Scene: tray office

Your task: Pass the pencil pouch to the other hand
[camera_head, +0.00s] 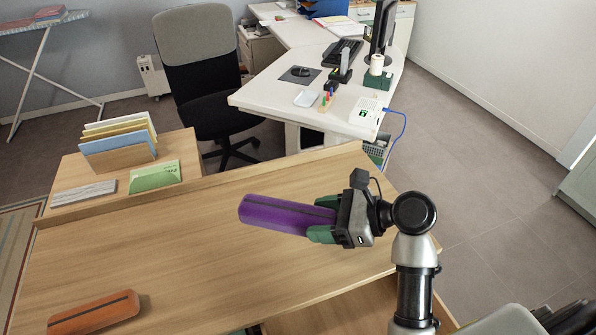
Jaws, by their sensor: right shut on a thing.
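A purple pouch (284,214) with a dark strip along its top is held in my right gripper (322,219). The gripper is shut on the pouch's right end, and its green fingers show below and above that end. The pouch points left and appears to be above the wooden desk (200,262). An orange-brown pouch (93,312) with a dark strip lies on the desk at the lower left.
A raised shelf at the desk's back left holds a file sorter (120,142), a green card holder (155,176) and a grey block (84,193). The middle of the desk is clear. Behind stand an office chair (200,75) and a white desk (270,95).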

